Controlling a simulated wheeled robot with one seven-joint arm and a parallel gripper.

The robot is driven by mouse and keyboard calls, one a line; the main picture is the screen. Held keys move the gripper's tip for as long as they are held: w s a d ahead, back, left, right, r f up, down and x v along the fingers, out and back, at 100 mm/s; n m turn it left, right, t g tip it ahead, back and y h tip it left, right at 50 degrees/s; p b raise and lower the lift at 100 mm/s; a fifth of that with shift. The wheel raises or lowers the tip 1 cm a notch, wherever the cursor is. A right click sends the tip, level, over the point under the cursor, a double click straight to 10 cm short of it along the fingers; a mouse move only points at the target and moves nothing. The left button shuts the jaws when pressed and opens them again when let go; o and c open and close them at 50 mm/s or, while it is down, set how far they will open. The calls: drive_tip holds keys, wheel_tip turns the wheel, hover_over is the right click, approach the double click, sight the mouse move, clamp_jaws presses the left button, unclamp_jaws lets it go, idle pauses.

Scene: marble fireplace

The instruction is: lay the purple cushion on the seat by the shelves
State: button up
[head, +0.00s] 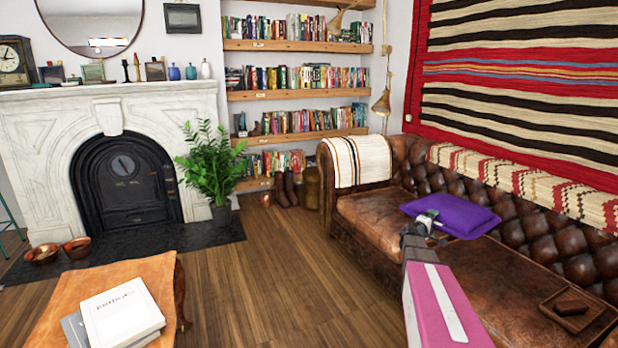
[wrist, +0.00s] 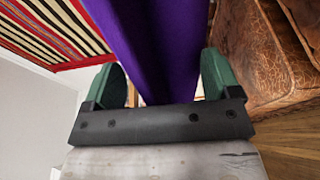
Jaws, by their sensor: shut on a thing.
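The purple cushion (head: 462,214) is held out flat above the brown leather sofa in the head view. My gripper (head: 430,221) is shut on its left edge. In the wrist view the purple cushion (wrist: 155,45) runs between the two green fingers of my gripper (wrist: 165,85). The sofa's seat by the shelves (head: 375,215) is the far left one, next to the arm with the striped throw; its visible part is bare. The cushion covers part of the sofa behind it. I cannot tell its exact height above the seat.
Bookshelves (head: 298,82) stand behind the sofa's far arm, which bears a striped throw (head: 358,161). A small wooden tray (head: 572,309) lies on the near seat. A plant (head: 211,165) stands by the fireplace (head: 60,150). A table (head: 95,290) with books is at the lower left; floor between is clear.

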drive_tip(key=w+a+r+n+t+y, duration=0.2)
drive_tip(key=a+r+n+t+y, duration=0.2)
drive_tip(key=a+r, duration=0.8)
drive_tip(key=a+n+y, duration=0.1)
drive_tip(key=a+y, duration=0.1)
drive_tip(key=a, duration=0.1)
drive_tip(key=shift+w+a+r+t, duration=0.25)
drive_tip(key=shift+a+r+t, duration=0.1)
drive_tip(key=shift+a+t, duration=0.05)
drive_tip(key=a+r+n+y, duration=0.1)
drive_tip(key=a+r, duration=0.2)
drive_tip(key=a+r+n+t+y, duration=0.1)
drive_tip(key=a+r+y, duration=0.1)
drive_tip(key=a+r, duration=0.2)
drive_tip(key=a+r+n+y, duration=0.1)
drive_tip(key=a+r+y, duration=0.1)
drive_tip(key=a+r, duration=0.2)
drive_tip(key=shift+s+t, duration=0.3)
drive_tip(key=shift+s, duration=0.05)
drive_tip(key=s+a+r+y, duration=0.1)
drive_tip(key=a+r, duration=0.1)
drive_tip(key=r, duration=0.1)
drive_tip(key=s+a+r+n+y, duration=0.1)
drive_tip(key=a+r, duration=0.2)
drive_tip(key=a+r+n+y, duration=0.1)
drive_tip(key=a+r, duration=0.1)
drive_tip(key=r, duration=0.1)
drive_tip(key=shift+s+a, duration=0.15)
drive_tip(key=shift+s, duration=0.25)
